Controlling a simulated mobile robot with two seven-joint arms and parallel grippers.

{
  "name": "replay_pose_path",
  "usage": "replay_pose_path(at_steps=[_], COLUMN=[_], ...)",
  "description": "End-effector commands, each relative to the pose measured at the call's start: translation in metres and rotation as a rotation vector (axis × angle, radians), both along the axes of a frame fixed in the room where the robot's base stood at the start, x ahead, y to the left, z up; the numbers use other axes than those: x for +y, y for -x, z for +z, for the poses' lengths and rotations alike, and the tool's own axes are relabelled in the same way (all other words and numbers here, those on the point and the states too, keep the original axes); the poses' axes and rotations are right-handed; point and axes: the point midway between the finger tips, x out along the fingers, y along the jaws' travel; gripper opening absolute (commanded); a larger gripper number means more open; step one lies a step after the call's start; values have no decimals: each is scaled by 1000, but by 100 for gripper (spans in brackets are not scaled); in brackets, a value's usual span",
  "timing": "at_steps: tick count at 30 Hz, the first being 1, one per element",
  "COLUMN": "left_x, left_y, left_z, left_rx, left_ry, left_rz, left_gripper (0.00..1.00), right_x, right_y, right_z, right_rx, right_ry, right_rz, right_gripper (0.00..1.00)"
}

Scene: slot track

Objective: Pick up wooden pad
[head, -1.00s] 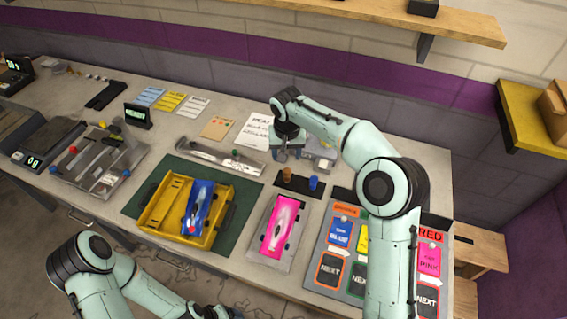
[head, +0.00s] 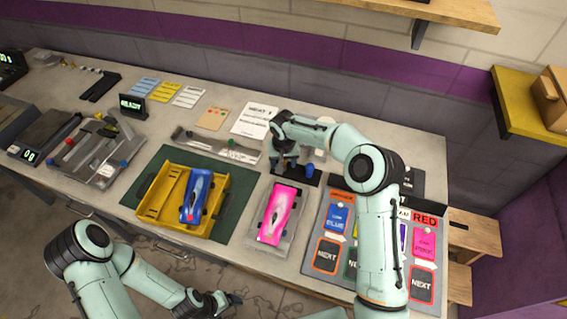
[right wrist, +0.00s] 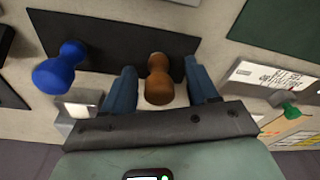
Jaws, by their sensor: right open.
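The wooden pad (right wrist: 158,90) is a brown, rounded, knob-shaped piece at the dark holder strip (right wrist: 105,38) in the right wrist view. My right gripper (right wrist: 162,76) is open, with one blue-grey finger on each side of the pad. Gaps show between the pad and both fingers. In the head view my right gripper (head: 284,168) is low over the holder and hides the pad. A similar blue pad (right wrist: 60,70) stands beside it, also visible in the head view (head: 309,170). My left gripper (head: 232,298) hangs off the table's front edge; its jaws are unclear.
A pink car (head: 276,212) sits on a grey plate in front of the holder. A yellow tray (head: 160,200) with a blue car (head: 195,195) is to its left. A colored card board (head: 330,268) lies right, partly behind my right arm. A green pin (right wrist: 290,108) is nearby.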

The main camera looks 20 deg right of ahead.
Motion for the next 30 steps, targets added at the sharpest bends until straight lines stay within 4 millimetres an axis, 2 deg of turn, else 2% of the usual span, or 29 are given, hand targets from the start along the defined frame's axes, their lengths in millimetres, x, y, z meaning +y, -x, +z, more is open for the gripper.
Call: replay_pose_path(at_steps=[6, 7, 9, 12, 23, 26, 30], left_x=[0, 0, 0, 0, 0, 0, 0], left_y=[1, 1, 1, 1, 1, 2, 3], left_z=[-1, -1, -1, -1, -1, -1, -2], left_rx=[1, 1, 2, 1, 2, 2, 3], left_ry=[0, 0, -1, 0, -1, 0, 0], left_rz=[1, 1, 1, 1, 1, 0, 0], left_gripper=[80, 80, 80, 80, 80, 80, 80], right_x=[0, 0, 0, 0, 0, 0, 0], right_y=[1, 1, 1, 1, 0, 0, 0], right_z=[-2, -2, -2, -2, 1, 7, 25], right_rx=[1, 1, 1, 1, 0, -2, -4], right_ry=[0, 0, 0, 0, 0, 1, 1], right_rz=[0, 0, 0, 0, 0, 1, -1], right_gripper=[58, 52, 29, 0, 0, 0, 0])
